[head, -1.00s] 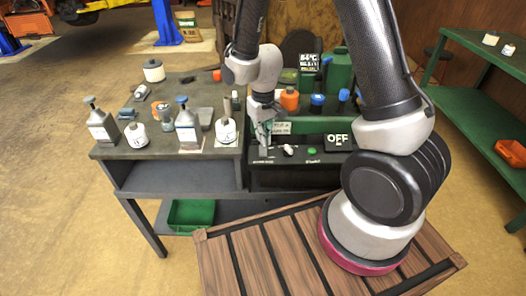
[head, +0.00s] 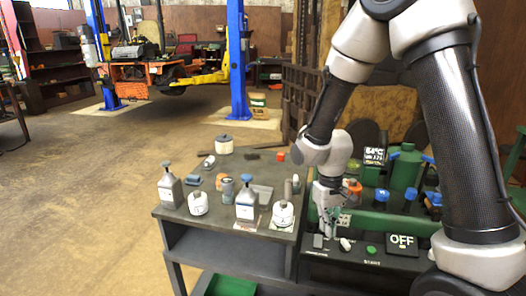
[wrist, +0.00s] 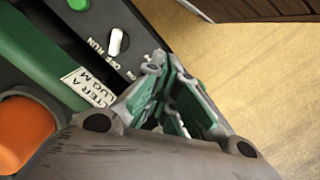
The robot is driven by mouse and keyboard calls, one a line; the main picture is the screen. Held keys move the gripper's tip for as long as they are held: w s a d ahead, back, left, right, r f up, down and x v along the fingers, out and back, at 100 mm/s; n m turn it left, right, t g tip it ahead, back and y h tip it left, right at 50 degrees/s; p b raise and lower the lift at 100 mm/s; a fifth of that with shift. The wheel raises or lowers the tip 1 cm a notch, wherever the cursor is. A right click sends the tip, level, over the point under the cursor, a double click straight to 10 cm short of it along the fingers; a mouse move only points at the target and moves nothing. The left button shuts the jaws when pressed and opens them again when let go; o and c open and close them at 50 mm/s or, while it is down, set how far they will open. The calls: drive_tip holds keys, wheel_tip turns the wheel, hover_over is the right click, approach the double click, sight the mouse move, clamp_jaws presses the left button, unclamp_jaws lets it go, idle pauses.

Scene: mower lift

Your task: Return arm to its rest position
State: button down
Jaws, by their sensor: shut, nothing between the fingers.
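My gripper (head: 331,228) hangs at the end of my arm above the left part of a dark control panel (head: 375,268), close to its white switch (head: 345,244). In the wrist view my gripper (wrist: 180,95) has its green-padded fingers together and empty. The white switch (wrist: 115,42) shows there beside the "OFF RUN" lettering. I cannot tell whether the fingertips touch the panel.
A grey bench (head: 228,258) left of the panel holds pump bottles, jars and small parts. Open floor (head: 90,190) lies left; a blue lift post (head: 238,60) stands far back.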

drive_tip(key=s+d+r+m+t, duration=0.1)
drive_tip(key=s+d+r, duration=0.3)
drive_tip(key=r, duration=0.4)
drive_tip(key=s+d+r+m+t, duration=0.1)
drive_tip(key=s+d+r+t, duration=0.1)
drive_tip(key=s+d+r, duration=0.3)
drive_tip(key=s+d+r+m+t, duration=0.1)
drive_tip(key=s+d+r+t, duration=0.1)
drive_tip(key=s+d+r, duration=0.2)
drive_tip(key=s+r, duration=0.3)
drive_tip(key=r, duration=0.5)
drive_tip(key=shift+d+r+t, duration=0.3)
drive_tip(key=shift+d+r, duration=0.05)
drive_tip(key=shift+r, duration=0.05)
drive_tip(key=shift+s, duration=0.1)
